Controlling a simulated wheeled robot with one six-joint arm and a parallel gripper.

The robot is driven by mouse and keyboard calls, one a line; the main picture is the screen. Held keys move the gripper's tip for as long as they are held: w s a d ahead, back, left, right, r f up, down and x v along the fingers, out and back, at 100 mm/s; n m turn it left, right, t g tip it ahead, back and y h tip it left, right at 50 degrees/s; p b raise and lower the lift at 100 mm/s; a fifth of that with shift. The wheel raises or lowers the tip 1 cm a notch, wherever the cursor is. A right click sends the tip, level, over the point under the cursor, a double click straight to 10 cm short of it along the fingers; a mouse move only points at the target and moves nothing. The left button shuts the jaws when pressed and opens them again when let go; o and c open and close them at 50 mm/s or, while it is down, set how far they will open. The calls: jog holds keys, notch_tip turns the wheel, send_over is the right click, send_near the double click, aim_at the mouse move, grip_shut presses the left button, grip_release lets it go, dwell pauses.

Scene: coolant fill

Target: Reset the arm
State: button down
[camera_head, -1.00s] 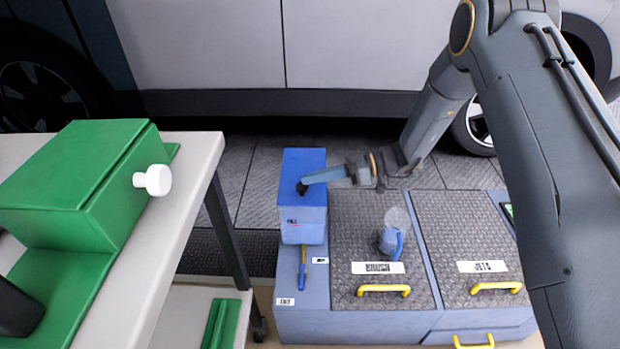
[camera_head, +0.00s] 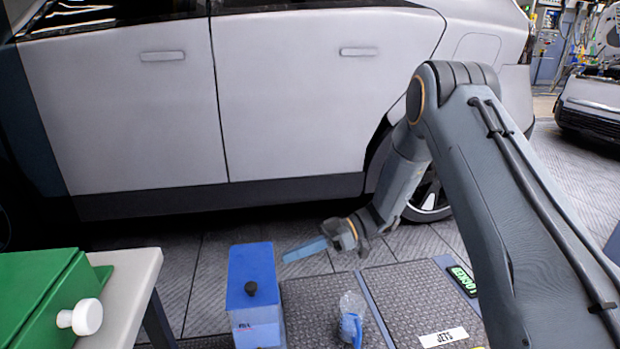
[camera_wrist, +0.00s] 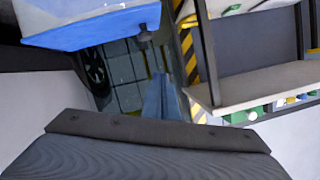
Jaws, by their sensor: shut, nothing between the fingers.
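My gripper (camera_head: 286,258) is shut and empty, its blue fingers pointing left in the head view. It hangs above and to the right of a blue box (camera_head: 254,325) with a small black cap (camera_head: 251,288) on top, apart from the cap. In the wrist view the thin closed fingers (camera_wrist: 160,85) show below the black cap (camera_wrist: 144,33), with the blue box (camera_wrist: 95,25) at the upper left. My arm reaches in from the right.
A clear bottle with a blue part (camera_head: 351,318) stands on the dark textured cart lid (camera_head: 402,290), below my gripper. A green case with a white knob (camera_head: 87,317) sits on a bench (camera_head: 130,285) at left. A grey car (camera_head: 290,110) stands behind.

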jog(key=s+d+r+m+h, duration=0.4)
jog(key=s+r+m+h, duration=0.4)
jog(key=s, duration=0.5)
jog(key=s+d+r+m+t+h, duration=0.3)
jog(key=s+d+m, duration=0.1)
jog(key=s+d, duration=0.3)
jog(key=s+d+r+m+t+h, duration=0.2)
jog(key=s+d+r+m, duration=0.1)
jog(key=s+d, duration=0.4)
jog(key=d+r+m+h+p, duration=0.1)
jog(key=d+r+p, duration=0.6)
jog(key=p, duration=0.9)
jog(key=shift+s+d+r+m, duration=0.25)
jog(key=shift+d+r+m, duration=0.1)
jog(key=shift+r+m, duration=0.5)
